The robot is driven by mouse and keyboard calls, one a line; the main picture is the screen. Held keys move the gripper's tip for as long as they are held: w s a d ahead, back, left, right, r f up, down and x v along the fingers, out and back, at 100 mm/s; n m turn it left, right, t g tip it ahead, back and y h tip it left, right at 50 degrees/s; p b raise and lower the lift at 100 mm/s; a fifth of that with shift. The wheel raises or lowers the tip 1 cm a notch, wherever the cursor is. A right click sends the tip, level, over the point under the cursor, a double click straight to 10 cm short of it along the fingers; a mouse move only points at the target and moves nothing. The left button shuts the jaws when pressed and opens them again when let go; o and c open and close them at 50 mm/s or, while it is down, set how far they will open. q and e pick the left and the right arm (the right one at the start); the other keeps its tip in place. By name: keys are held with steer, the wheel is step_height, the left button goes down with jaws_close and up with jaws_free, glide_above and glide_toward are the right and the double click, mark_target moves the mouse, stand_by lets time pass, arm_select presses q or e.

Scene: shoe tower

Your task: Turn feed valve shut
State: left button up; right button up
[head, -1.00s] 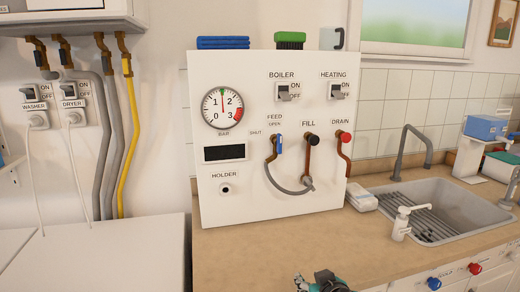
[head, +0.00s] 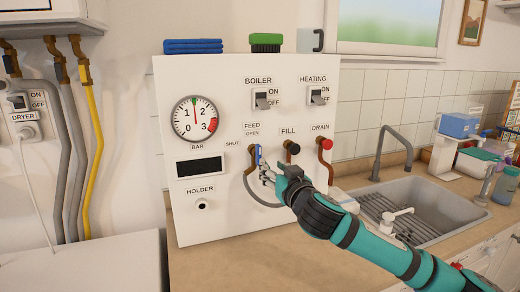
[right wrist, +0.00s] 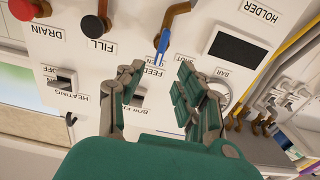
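The feed valve's blue handle (head: 259,155) stands roughly upright on its brass pipe, below the FEED and OPEN labels. The SHUT label is to its left. My right gripper (head: 266,177) is at the handle's lower right, in front of the panel. In the right wrist view, which is upside down, the blue handle (right wrist: 162,42) shows just beyond the gap between the fingertips of the right gripper (right wrist: 160,70). The fingers are spread and hold nothing. In the head view I cannot tell whether they touch the handle. My left gripper is not in view.
The black fill knob (head: 292,147) and red drain knob (head: 326,143) are close to the right of the feed valve. A grey hose (head: 258,200) loops below it. The gauge (head: 195,118) needle is near 1.5. A sink (head: 420,205) is at right.

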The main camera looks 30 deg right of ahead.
mark_target(260, 155)
steer(key=p+x, duration=0.2)
steer(key=x, duration=0.7)
steer(key=shift+w+r+p, duration=0.1)
steer(key=shift+w+p, duration=0.1)
steer(key=shift+p, duration=0.2)
steer(key=shift+w, duration=0.4)
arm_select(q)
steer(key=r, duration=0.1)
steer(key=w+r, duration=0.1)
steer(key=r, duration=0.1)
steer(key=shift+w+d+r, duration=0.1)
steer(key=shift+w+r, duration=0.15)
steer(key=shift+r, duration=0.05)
arm_select(e)
steer(key=shift+s, duration=0.1)
jaws_close()
